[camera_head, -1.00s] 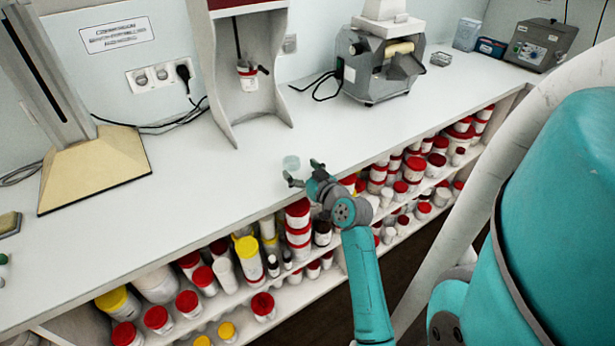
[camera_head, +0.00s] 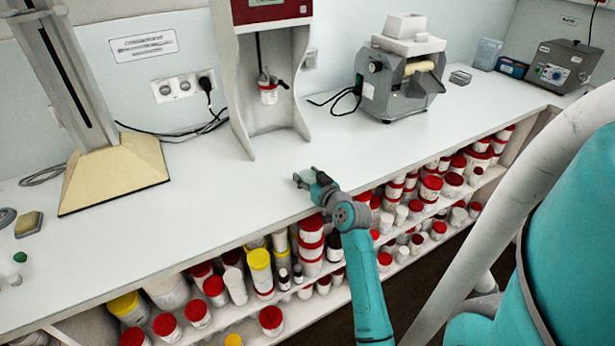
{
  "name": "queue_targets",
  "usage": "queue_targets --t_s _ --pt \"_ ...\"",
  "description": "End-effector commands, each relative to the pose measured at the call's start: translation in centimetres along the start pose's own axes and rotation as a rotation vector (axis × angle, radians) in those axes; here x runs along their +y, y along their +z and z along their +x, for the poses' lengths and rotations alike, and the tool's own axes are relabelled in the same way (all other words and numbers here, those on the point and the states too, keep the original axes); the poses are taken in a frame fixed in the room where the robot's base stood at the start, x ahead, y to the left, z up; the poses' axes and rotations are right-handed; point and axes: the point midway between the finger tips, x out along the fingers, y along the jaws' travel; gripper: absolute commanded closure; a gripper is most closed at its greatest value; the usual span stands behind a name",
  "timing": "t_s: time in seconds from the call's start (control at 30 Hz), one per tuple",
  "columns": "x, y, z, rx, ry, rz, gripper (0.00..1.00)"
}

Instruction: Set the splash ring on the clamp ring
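My gripper (camera_head: 308,175) is low over the white bench near its front edge, pointing away from me. Its fingers are small and partly overlap, so I cannot tell whether they are open or shut. The splash ring is not clearly visible; a small translucent greenish ring showed just beyond the fingers earlier, and the gripper now covers about that spot. I cannot tell whether it is held. A dark clamp ring (camera_head: 266,78) with a side handle appears around a white and red jar (camera_head: 268,95) in the tall mixer, back and left of my gripper.
The mixer housing (camera_head: 303,100) has side walls reaching forward on the bench (camera_head: 215,195). A grey roller mill (camera_head: 400,80) stands right of it and a beige-based stand (camera_head: 115,175) left. Jars fill the shelves below. The bench between gripper and mixer is clear.

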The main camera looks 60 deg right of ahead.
Motion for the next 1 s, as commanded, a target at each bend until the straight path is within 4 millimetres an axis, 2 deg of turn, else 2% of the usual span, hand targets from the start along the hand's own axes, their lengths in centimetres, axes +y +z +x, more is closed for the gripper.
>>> queue_targets --t_s 0.07,0.37,1.0 --pt "0.0 0.0 0.0 0.0 0.0 0.0 0.79" --pt "0.0 -0.3 -0.1 0.001 0.0 0.0 0.79" --pt "0.0 -2.4 -0.4 0.0 0.0 -0.001 0.79"
